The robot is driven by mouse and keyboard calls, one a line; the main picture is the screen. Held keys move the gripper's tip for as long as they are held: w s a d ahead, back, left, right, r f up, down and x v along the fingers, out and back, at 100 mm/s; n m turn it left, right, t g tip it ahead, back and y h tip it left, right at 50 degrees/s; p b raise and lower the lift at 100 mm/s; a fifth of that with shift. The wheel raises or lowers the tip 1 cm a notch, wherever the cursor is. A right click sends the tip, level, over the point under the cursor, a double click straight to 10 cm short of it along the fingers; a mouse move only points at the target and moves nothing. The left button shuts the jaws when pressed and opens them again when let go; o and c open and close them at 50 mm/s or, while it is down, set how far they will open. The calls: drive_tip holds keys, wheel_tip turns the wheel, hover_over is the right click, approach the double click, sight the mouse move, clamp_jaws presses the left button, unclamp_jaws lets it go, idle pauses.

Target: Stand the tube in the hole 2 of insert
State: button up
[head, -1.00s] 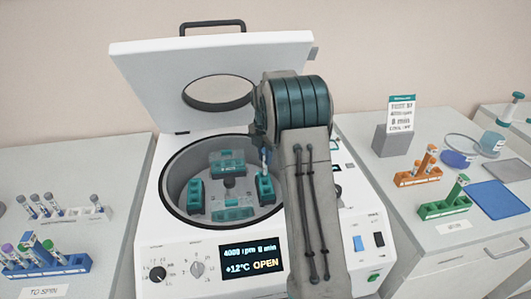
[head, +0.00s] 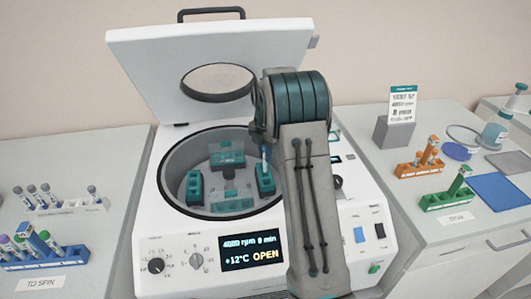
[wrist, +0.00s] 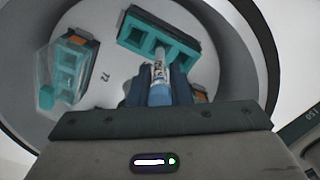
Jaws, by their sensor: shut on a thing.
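My gripper (wrist: 160,86) is shut on the tube (wrist: 159,73), which has a blue cap and a printed label. In the wrist view the tube's far end overlaps the middle part of a teal insert (wrist: 191,51) with square holes. I cannot tell whether the tip is inside a hole or above it. In the head view the tube (head: 264,156) shows just above the right-hand insert (head: 265,182) in the open centrifuge bowl, and my arm hides most of the gripper.
More teal inserts sit in the bowl, including one at left (head: 194,187). The bowl rim (head: 163,180) surrounds them, and the raised lid (head: 130,70) stands behind. Racks stand on both side benches: blue (head: 50,262), orange (head: 418,170) and green (head: 447,198).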

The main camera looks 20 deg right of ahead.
sight(265, 171)
drive_tip(key=shift+f, duration=0.35)
drive_tip(key=shift+f+b, duration=0.4)
drive_tip(key=shift+f, duration=0.05)
idle(0.4)
drive_tip(key=shift+f+b, duration=1.05)
drive_tip(key=shift+f, duration=0.7)
drive_tip(key=o, duration=0.8)
drive_tip(key=shift+r, duration=0.15)
wheel_tip(265, 171, up, 12)
drive_tip(key=shift+f, duration=0.1)
